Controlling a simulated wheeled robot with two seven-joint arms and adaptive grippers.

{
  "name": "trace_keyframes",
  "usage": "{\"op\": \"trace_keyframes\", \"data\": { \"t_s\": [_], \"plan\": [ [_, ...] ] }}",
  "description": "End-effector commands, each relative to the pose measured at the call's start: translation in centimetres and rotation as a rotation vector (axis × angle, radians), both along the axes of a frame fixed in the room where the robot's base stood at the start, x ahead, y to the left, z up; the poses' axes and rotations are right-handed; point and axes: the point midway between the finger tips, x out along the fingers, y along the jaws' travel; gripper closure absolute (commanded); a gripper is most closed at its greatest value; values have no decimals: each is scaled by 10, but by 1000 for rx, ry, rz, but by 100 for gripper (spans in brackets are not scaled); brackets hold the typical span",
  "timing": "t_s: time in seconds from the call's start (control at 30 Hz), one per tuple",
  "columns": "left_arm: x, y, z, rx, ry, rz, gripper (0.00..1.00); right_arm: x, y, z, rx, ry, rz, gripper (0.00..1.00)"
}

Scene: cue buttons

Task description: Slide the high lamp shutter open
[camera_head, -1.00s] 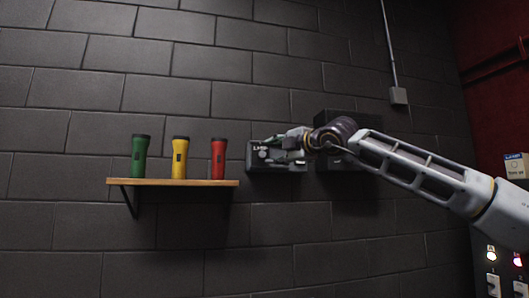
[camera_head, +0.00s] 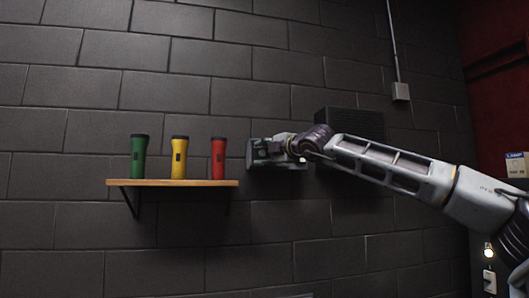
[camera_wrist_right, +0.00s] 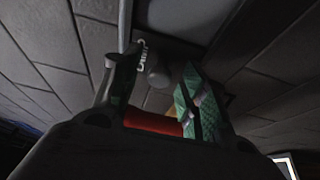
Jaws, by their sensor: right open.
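The lamp shutter unit is a dark wall box (camera_head: 250,158) right of the shelf, mostly covered by my right gripper (camera_head: 266,150). The fingers of my right gripper (camera_wrist_right: 165,88) are open, one on each side of the knob. I cannot tell whether they touch it. The shutter's position is not clear. My left gripper is not in view.
A dark slatted box (camera_head: 350,120) is behind my right arm.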

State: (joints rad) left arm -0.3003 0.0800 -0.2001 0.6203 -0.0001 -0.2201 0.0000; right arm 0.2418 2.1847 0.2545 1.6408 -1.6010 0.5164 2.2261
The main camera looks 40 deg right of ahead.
Motion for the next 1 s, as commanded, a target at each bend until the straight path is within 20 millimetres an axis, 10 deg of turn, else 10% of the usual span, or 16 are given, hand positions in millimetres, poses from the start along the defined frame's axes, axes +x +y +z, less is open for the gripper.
{"op": "trace_keyframes", "data": {
  "t_s": [0.27, 0.63, 1.0],
  "plan": [
    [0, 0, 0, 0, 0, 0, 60, 0, 0, 0, 0, 0, 0, 56],
    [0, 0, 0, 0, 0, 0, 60, 0, 0, 0, 0, 0, 1, 100],
    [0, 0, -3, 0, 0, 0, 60, -1, -2, -1, 1, 0, 0, 100]
  ]
}}
